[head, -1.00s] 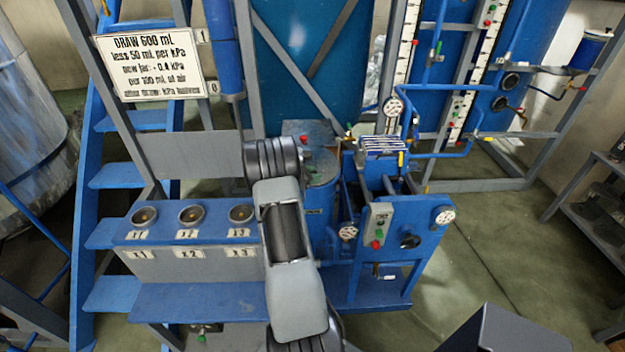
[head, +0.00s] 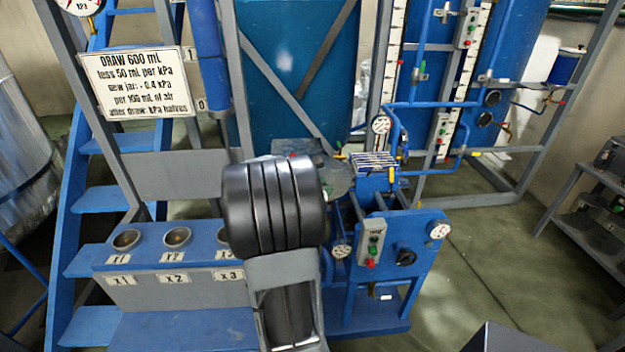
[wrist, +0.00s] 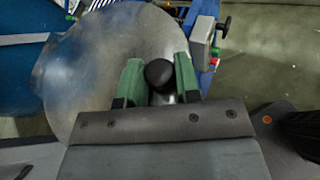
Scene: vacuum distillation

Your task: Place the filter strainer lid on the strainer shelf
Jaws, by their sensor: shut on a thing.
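The filter strainer lid (wrist: 105,60) is a round, flat, grey metal disc with a black knob (wrist: 159,74). In the wrist view my gripper (wrist: 158,66) has its green fingers shut on this knob, with the disc reaching out ahead and left. In the head view a grey disc edge (head: 338,182), likely the lid, shows beside my arm, which hides the gripper. A slatted rack (head: 374,161) on the blue frame stands just right of it. I cannot tell for sure whether this is the strainer shelf.
A blue panel (head: 415,240) with gauges and buttons stands below the rack. A grey bench (head: 180,292) with round cups is at the left, near blue stairs (head: 90,200). Tall blue tanks (head: 300,60) rise behind. Open floor (head: 490,240) lies at the right.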

